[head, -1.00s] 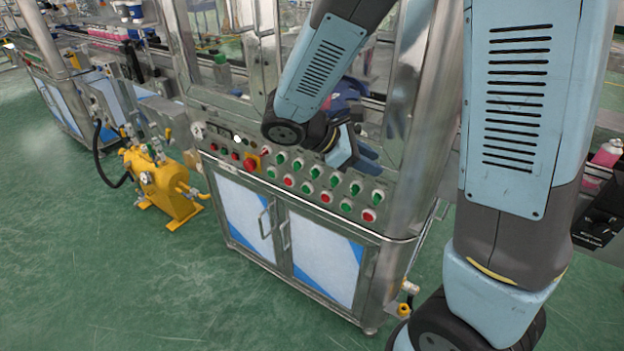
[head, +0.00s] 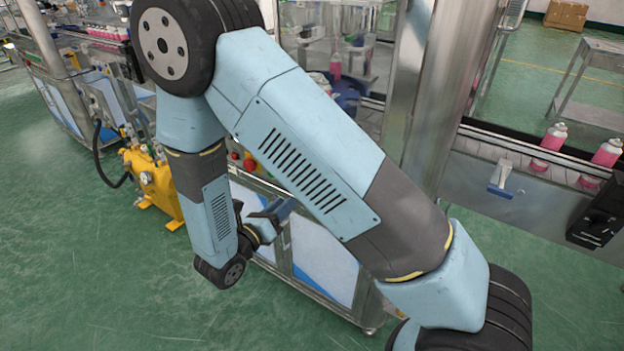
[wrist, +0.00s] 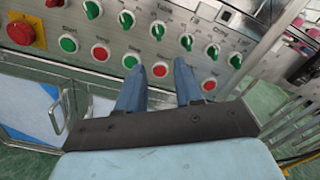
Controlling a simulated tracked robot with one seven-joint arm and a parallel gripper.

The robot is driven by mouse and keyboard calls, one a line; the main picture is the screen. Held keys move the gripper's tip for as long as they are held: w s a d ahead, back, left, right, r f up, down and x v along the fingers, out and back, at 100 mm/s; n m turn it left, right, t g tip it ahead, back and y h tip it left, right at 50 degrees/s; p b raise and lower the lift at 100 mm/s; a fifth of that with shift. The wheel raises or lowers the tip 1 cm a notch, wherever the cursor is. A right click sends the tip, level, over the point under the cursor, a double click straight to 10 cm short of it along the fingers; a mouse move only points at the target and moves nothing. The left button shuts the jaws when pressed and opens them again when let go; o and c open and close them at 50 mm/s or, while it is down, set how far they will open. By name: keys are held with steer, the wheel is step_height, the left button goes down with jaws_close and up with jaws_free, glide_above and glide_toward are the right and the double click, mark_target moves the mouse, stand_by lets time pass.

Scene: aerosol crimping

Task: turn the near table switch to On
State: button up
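The control panel (wrist: 110,36) fills the upper part of the wrist view. It has a row of green selector switches, including one at the middle (wrist: 157,30) and one to its right (wrist: 186,42), above a row of red and green buttons. In the head view my gripper (head: 272,214) is low before the cabinet, and my arm hides most of the panel.
A red emergency button on a yellow plate (wrist: 22,32) is at the panel's left. Cabinet door handles (wrist: 62,110) stick out below. A yellow pump unit (head: 150,180) stands left of the cabinet. Pink bottles (head: 607,152) stand on the conveyor at right. Green floor in front is clear.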

steer(key=x, duration=1.3)
steer(key=shift+w, duration=0.35)
steer(key=shift+f, duration=0.15)
steer(key=shift+c, duration=0.2)
jaws_close()
